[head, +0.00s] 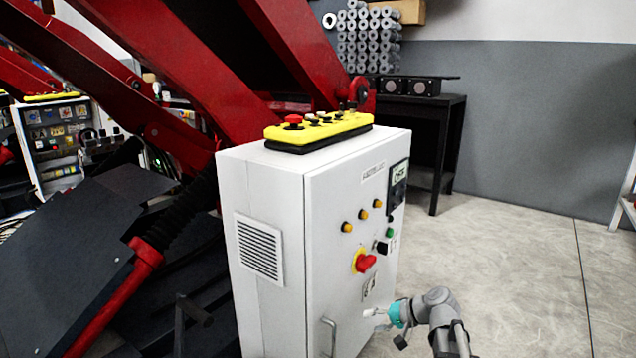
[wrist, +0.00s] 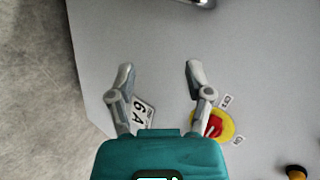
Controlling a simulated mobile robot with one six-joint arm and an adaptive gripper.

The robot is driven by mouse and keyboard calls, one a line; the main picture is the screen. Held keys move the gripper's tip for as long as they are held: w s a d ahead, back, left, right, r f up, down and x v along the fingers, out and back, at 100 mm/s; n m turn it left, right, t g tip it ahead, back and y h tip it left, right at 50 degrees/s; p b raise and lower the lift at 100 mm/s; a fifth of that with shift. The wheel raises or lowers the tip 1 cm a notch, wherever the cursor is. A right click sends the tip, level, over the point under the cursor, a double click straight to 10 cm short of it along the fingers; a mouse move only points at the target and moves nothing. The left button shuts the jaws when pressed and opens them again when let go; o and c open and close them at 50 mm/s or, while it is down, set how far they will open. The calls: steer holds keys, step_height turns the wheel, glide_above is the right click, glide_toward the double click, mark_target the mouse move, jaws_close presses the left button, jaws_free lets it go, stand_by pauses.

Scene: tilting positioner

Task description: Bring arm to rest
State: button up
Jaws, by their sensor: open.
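My gripper (head: 376,312) is at the lower middle of the head view, in front of the lower door of a white control cabinet (head: 262,185). In the wrist view my gripper (wrist: 158,75) has its two grey fingers spread apart with nothing between them. The grey cabinet face (wrist: 240,60) lies behind the fingers. A red rotary switch on a yellow plate (head: 364,261) is on the door, up and left of my gripper in the head view. The same switch (wrist: 213,125) shows beside the right finger in the wrist view.
A yellow pendant (head: 318,132) with buttons lies on the cabinet top. A metal door handle (head: 329,335) sticks out low on the cabinet. Red positioner arms (head: 180,70) rise behind it. A black table (head: 435,125) stands at the back. The floor (head: 520,260) to the right is clear.

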steer(key=s+d+f+n+g+h+p, duration=0.1)
steer(key=s+n+g+h+p, duration=0.15)
steer(key=s+h, duration=0.35)
steer(key=s+d+f+n+g+h+p, duration=0.1)
steer(key=s+g+h+p, duration=0.2)
steer(key=s, duration=0.4)
step_height(320, 180, up, 38)
steer(key=h+p, duration=0.1)
steer(key=p, duration=3.7)
steer(key=shift+t, duration=0.45)
steer(key=shift+a, duration=0.1)
